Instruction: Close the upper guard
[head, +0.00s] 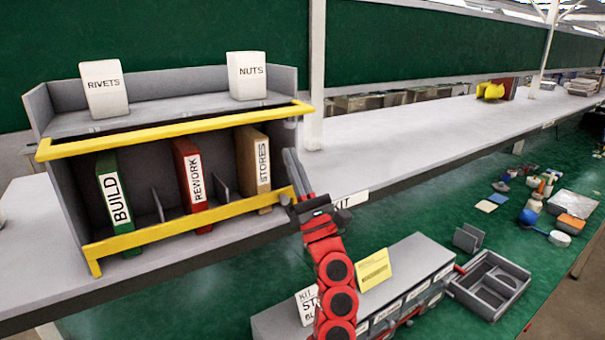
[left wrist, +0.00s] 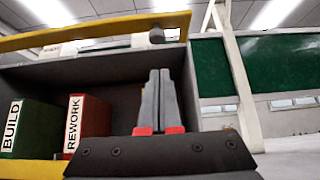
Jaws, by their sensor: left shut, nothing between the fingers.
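The upper guard (head: 185,127) is a yellow bar along the front of the shelf unit's top level. It juts out a little in front of the top shelf, with a dark gap behind it. In the left wrist view the yellow bar (left wrist: 95,30) crosses the top, with a grey round knob near its right end. My left gripper (head: 290,153) is shut and empty. Its grey fingers point up, below the guard's right end and right of the STORES binder. The fingers (left wrist: 160,75) also show in the left wrist view, apart from the bar. My right gripper is not in view.
A lower yellow guard (head: 190,222) runs before the BUILD (head: 114,203), REWORK (head: 193,185) and STORES (head: 253,168) binders. White RIVETS (head: 104,90) and NUTS (head: 246,76) bins stand on top. A grey kit box (head: 410,262) sits below.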

